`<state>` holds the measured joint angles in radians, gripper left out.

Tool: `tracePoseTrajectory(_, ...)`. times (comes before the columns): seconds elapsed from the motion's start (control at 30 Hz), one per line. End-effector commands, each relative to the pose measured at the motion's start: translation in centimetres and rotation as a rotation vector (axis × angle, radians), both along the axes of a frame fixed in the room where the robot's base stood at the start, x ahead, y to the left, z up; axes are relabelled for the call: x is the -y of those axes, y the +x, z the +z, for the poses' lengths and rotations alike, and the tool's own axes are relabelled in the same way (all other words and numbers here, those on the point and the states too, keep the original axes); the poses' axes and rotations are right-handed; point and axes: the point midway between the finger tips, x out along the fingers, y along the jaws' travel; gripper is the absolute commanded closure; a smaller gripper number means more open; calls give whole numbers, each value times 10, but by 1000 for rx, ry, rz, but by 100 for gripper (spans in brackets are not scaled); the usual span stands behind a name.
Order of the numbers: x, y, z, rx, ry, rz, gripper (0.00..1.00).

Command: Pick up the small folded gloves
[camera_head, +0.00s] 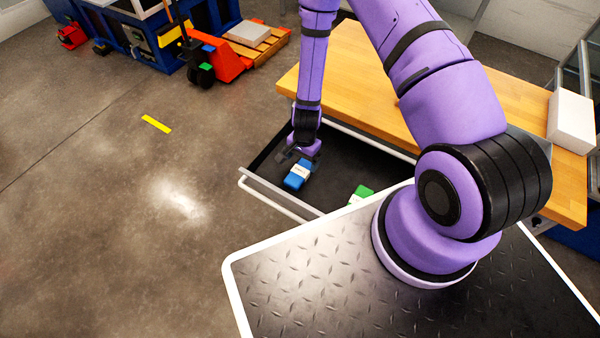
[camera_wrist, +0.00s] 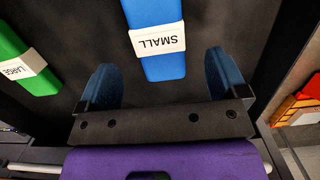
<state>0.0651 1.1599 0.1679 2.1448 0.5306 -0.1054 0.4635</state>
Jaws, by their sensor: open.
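The small folded gloves are a blue bundle (camera_head: 297,175) with a white band, lying in the open drawer (camera_head: 262,166) under the workbench. In the wrist view the blue bundle (camera_wrist: 155,68) shows its band reading "SMALL", upside down. My gripper (camera_head: 297,158) is over the drawer, right at the blue bundle. In the wrist view my gripper (camera_wrist: 162,82) is open, with one dark blue finger on each side of the bundle's near end. There is a gap between each finger and the bundle. The fingers' height relative to it is hard to tell.
A green bundle (camera_head: 362,192) lies in the same drawer; its band reads "LARGE" in the wrist view (camera_wrist: 24,66). The drawer's walls are close by. A wooden benchtop (camera_head: 350,75) is above and behind. A white box (camera_head: 571,120) stands on it.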

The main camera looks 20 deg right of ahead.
Motion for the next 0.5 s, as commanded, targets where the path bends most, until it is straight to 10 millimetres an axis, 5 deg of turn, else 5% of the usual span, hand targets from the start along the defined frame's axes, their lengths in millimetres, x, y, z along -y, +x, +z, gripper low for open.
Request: tracePoseTrajectory(0.5, -10, -7, -48, -1, 1, 0, 8)
